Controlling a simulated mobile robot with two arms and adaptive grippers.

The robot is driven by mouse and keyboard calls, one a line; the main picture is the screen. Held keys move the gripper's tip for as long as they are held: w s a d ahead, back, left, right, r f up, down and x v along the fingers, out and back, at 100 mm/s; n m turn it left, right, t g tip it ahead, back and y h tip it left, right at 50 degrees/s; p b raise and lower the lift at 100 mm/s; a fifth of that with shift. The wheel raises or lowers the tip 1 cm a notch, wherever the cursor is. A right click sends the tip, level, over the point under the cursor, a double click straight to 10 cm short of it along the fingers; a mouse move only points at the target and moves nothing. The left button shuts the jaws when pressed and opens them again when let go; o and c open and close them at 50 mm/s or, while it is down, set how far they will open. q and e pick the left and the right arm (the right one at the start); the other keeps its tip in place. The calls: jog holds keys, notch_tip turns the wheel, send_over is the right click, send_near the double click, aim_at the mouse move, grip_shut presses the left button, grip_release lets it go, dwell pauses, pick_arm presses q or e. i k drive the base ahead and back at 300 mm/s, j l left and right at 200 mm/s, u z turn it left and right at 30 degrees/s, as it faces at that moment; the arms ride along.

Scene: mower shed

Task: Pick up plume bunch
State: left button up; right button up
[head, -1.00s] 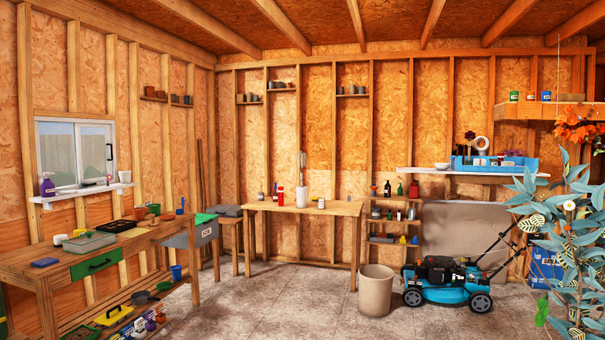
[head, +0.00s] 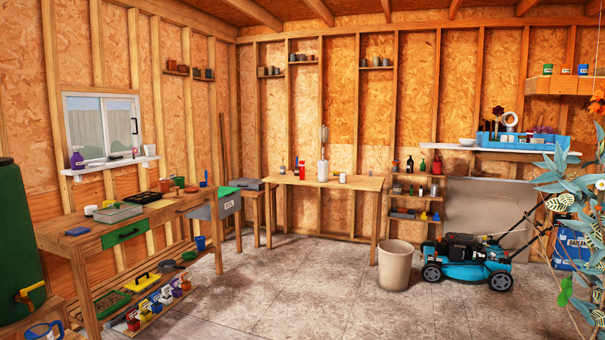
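A tall, thin whitish bunch that may be the plume bunch (head: 323,137) stands upright in a white holder (head: 323,171) on the wooden table (head: 350,184) by the back wall. It is small and far off, so I cannot tell its detail. A red bottle (head: 302,170) and a small pale cup (head: 342,178) stand beside the holder. Neither of my grippers is in view.
A workbench (head: 158,212) with pots and trays runs along the left wall, near a green barrel (head: 20,240). A beige bin (head: 395,264) and blue mower (head: 468,272) stand at right, with a leafy plant (head: 570,206) nearer. The middle floor (head: 300,285) is clear.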

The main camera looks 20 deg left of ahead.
aim_at(323, 131)
jog(key=i+u, duration=0.4)
jog(key=i, duration=5.6)
